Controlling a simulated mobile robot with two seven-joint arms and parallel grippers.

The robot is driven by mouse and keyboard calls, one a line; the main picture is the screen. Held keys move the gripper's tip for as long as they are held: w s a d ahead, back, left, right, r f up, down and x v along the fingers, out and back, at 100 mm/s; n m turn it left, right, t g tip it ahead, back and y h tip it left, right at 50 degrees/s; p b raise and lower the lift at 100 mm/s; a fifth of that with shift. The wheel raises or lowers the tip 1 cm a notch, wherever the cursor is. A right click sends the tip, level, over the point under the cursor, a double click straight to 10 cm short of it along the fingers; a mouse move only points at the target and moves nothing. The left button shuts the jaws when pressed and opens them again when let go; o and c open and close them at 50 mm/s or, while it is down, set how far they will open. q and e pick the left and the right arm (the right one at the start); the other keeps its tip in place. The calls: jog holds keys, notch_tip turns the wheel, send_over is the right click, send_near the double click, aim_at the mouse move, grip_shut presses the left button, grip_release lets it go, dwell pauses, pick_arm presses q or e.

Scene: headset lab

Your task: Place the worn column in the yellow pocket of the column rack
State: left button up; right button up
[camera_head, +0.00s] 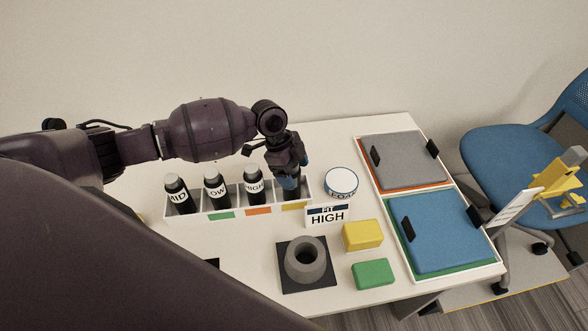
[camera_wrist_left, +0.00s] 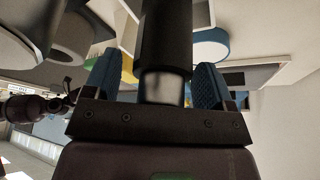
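The column rack (camera_head: 240,212) is a white tray with several pockets, bearing green, orange and yellow labels on its front. Black columns marked MID (camera_head: 178,198), LOW (camera_head: 215,190) and HIGH (camera_head: 254,187) stand in it. Another black column (camera_head: 291,195) is upright at the yellow-labelled pocket (camera_head: 294,206), its upper part hidden by my left gripper (camera_head: 288,180). In the left wrist view this column (camera_wrist_left: 166,45) with its silver neck lies between the blue fingertips, and gaps show beside it, so the gripper is open around it. My right gripper is not in view.
A FIT HIGH sign (camera_head: 328,216) and a round blue-rimmed tin (camera_head: 341,182) stand close right of the rack. A grey ring (camera_head: 306,262), yellow block (camera_head: 363,235) and green block (camera_head: 373,274) lie in front. Trays with a grey pad (camera_head: 405,160) and blue pad (camera_head: 440,230) fill the right side.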

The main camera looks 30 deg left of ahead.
pick_arm(q)
jog(key=shift+r, duration=0.1)
jog(key=shift+r, duration=0.2)
jog(key=v, duration=1.1)
jog(key=shift+a+r, duration=0.2)
jog(key=shift+r, duration=0.15)
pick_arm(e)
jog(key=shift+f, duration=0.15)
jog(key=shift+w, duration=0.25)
